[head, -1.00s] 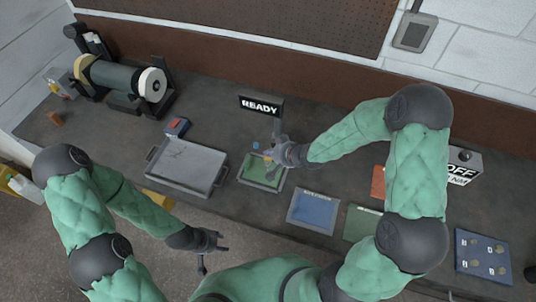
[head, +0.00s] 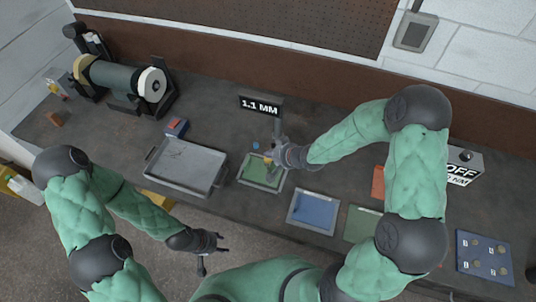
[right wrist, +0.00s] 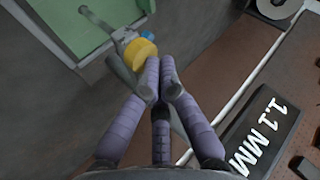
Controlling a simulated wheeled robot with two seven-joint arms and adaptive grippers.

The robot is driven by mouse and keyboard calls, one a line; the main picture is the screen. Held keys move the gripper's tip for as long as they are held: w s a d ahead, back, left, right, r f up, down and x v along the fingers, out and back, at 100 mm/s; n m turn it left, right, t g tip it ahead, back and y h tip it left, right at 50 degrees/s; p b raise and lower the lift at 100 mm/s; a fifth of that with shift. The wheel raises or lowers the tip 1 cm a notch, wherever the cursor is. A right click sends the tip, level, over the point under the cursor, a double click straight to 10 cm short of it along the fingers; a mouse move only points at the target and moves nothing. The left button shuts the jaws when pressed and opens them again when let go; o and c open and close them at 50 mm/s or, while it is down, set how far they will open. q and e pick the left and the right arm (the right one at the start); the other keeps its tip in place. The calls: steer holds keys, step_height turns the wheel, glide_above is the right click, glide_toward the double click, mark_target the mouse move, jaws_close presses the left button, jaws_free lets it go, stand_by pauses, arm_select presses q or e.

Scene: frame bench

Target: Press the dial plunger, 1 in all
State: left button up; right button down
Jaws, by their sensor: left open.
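The dial gauge's display (head: 260,105) reads "1.1 MM" on a dark stand in the head view; it also shows in the right wrist view (right wrist: 264,130). A yellow round part (right wrist: 139,53) with a blue cap (right wrist: 148,36) beside it shows just past my right fingertips. I cannot tell for sure which part is the plunger. My right gripper (right wrist: 160,72) has its fingers drawn together, with the tips at the yellow part, touching or nearly so; nothing shows gripped between them. My left gripper (head: 224,243) is open and empty near the bench's front edge, far from the gauge.
A green tray (head: 246,182) lies below the gauge. A grey metal tray (head: 186,166) stands left of it, a blue mat (head: 314,211) to the right. A bench grinder (head: 115,80) is at the back left.

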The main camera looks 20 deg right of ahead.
steer(key=shift+r+p, duration=1.6)
steer(key=shift+r, duration=0.05)
step_height(320, 180, up, 5)
steer(key=p, duration=0.4)
steer(key=shift+p, duration=0.3)
steer(key=shift+s+f, duration=0.1)
